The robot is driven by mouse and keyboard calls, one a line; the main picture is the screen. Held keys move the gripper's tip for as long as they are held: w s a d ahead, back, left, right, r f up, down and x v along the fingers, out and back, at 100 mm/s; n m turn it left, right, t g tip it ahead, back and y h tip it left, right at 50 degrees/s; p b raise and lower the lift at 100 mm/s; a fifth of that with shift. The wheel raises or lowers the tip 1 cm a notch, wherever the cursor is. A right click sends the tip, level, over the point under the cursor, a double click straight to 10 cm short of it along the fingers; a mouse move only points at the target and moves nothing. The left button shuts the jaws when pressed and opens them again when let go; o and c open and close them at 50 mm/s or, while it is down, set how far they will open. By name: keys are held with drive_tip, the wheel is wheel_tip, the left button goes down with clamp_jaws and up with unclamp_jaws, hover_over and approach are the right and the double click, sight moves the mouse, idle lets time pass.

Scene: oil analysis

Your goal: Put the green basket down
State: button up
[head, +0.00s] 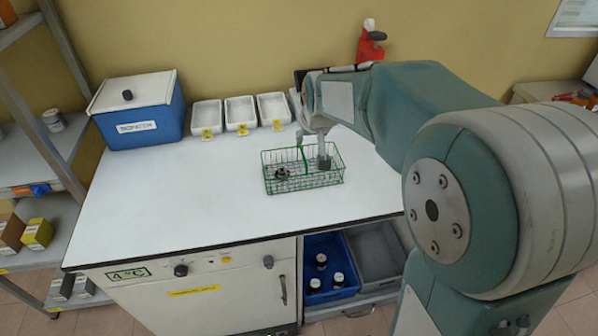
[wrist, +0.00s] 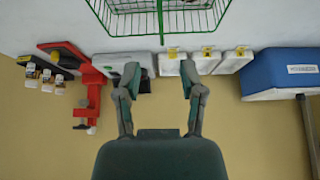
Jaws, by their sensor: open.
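The green wire basket (head: 305,183) sits upright on the white worktop, near the middle of the head view. A small dark item (head: 282,173) lies inside its left part. The basket also shows at the top edge of the wrist view (wrist: 160,22), partly cut off. My gripper (head: 312,149) is over the far side of the basket in the head view. In the wrist view my gripper (wrist: 158,70) has its two fingers spread wide with nothing between them. The basket lies beyond the fingertips there, apparently apart from them.
Three white trays (head: 240,112) stand along the back of the worktop (head: 150,210), beside a blue lidded box (head: 140,115). A red clamp-like device (head: 369,46) is behind my arm. Blue (head: 330,255) and grey bins sit below. The worktop left of the basket is clear.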

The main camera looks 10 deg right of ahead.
sight(302, 151)
drive_tip(key=x, duration=0.9)
drive_tip(key=w+x, duration=0.1)
drive_tip(key=x, duration=0.3)
drive_tip(key=shift+w+a, duration=0.1)
drive_tip(key=shift+w, duration=0.2)
drive_tip(key=shift+c, duration=0.3)
clamp_jaws()
